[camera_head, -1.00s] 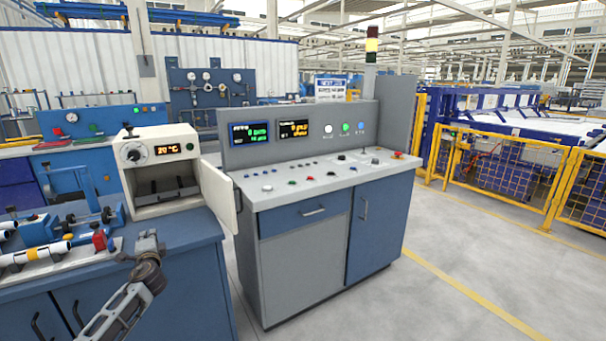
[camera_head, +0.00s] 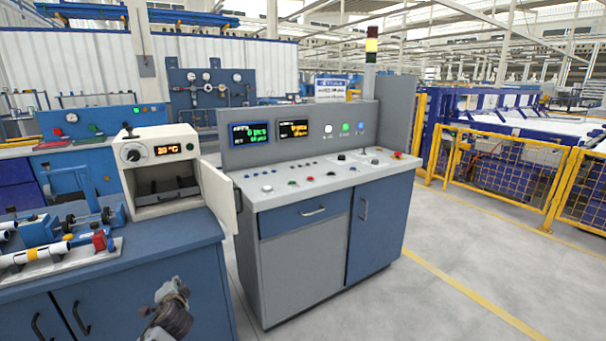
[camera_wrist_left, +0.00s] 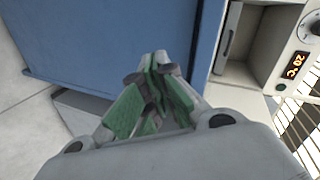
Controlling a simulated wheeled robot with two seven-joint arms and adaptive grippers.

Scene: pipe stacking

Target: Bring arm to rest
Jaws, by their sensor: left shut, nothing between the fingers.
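My left gripper (camera_head: 172,291) hangs low in front of the workbench's right end in the head view, with its arm running down out of the picture. In the left wrist view its green-padded fingers (camera_wrist_left: 155,65) are shut with nothing between them. The gripper is clear of every object. Pipes (camera_head: 35,254), white with yellow bands, lie in a rack on the left of the blue workbench (camera_head: 150,252). My right gripper is not in view.
A white heating box (camera_head: 160,143) with its door open stands on the workbench; it also shows at right in the left wrist view (camera_wrist_left: 302,35). A grey-blue control console (camera_head: 310,215) stands to the right across a narrow gap. The floor (camera_head: 460,245) further right is clear.

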